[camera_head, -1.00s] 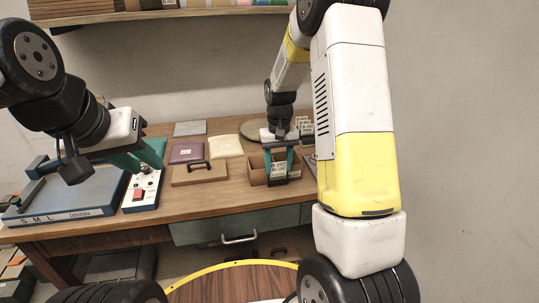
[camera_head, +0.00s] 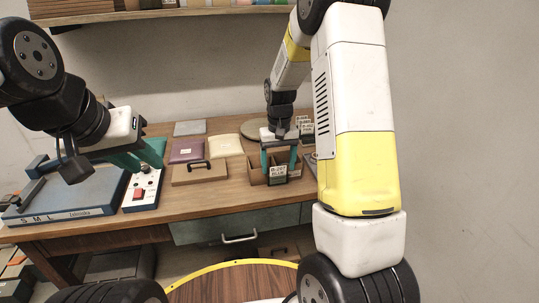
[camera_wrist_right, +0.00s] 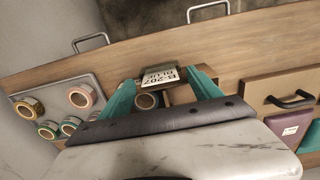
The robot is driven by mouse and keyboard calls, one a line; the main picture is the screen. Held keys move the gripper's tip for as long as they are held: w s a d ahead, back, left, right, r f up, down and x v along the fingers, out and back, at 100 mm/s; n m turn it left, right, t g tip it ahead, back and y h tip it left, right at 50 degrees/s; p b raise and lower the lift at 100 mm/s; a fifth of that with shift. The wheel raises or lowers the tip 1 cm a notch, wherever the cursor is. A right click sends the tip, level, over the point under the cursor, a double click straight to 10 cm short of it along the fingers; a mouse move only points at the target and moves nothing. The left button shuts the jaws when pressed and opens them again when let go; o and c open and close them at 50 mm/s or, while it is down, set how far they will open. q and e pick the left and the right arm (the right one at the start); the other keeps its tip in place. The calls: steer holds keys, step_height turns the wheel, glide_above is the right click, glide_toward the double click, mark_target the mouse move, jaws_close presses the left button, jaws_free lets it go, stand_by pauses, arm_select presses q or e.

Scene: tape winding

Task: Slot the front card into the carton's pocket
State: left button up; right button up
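The carton (camera_head: 257,175) is a small open brown box near the table's front edge. The front card (camera_head: 279,173), dark-framed with a white label, stands upright at the carton's front. In the right wrist view the card (camera_wrist_right: 159,76) reads "B-207 BLUE" and lies beyond the fingertips, between them. Whether it is fully seated in the pocket cannot be told. My right gripper (camera_head: 279,163) is open above the carton, with its teal fingers spread to either side. My left gripper (camera_head: 146,158) hangs over the control box at the left, away from the carton; its finger gap is unclear.
A blue board marked S M L (camera_head: 75,198) and a control box with a red switch (camera_head: 142,189) lie at the left. A brown handled case (camera_head: 200,173) sits left of the carton. Tape rolls (camera_wrist_right: 72,108) stand on a grey tray across the carton from the case.

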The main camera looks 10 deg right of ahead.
step_height(320, 180, up, 7)
steer(key=shift+r, duration=0.4)
stand_by(0.4)
steer(key=s+r+t+y, duration=0.1)
steer(key=s+r+t, duration=0.2)
steer(key=s+r, duration=0.9)
steer(key=s+a+r+t+y, duration=0.1)
steer(key=s+a+r+t, duration=0.1)
steer(key=s, duration=1)
steer(key=shift+s+r+t, duration=0.15)
steer(key=shift+r+t, duration=0.05)
steer(key=shift+t, duration=0.4)
